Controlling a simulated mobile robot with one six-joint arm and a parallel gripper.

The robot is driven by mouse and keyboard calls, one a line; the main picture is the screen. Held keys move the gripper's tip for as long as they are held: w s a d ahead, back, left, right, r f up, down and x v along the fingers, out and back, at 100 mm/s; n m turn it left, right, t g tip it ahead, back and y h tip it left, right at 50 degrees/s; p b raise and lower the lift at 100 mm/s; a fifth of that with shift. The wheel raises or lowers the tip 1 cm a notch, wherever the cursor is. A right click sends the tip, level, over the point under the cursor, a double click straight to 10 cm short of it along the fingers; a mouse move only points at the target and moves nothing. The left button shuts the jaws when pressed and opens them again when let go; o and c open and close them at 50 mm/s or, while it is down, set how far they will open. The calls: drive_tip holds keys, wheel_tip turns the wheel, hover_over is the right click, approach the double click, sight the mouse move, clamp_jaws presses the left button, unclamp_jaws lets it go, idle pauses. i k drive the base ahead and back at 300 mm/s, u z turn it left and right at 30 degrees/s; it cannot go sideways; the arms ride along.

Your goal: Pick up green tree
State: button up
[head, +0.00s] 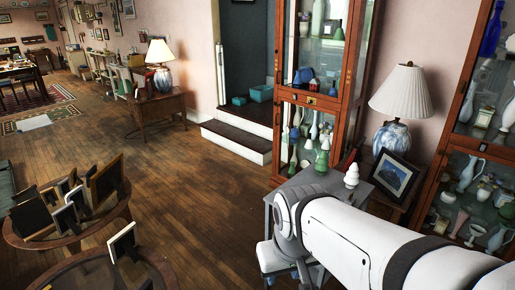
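A small green tree (322,161) with a tiered, pointed shape stands upright at the back of a small grey table (363,187), in front of the tall glass cabinet. A white tree (351,175) of similar shape stands to its right on the same table. My white arm reaches in from the lower right and covers much of the table's front. The green tree shows just beyond the arm and nothing is seen touching it. My gripper's fingers cannot be made out; the arm's far end bends down behind its own joint.
Wooden glass cabinets (308,98) full of vases stand behind and at right. A lamp (401,95) and framed picture (394,179) are right of the table. Round tables with frames (62,240) stand at left. The wooden floor (205,200) between is clear; steps (236,143) lie behind.

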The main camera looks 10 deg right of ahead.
sight(322, 166)
drive_tip(key=z, duration=0.1)
drive_tip(key=i, duration=1.1)
drive_tip(key=z, duration=0.55)
drive_tip(key=i, duration=0.4)
drive_tip(key=z, duration=0.55)
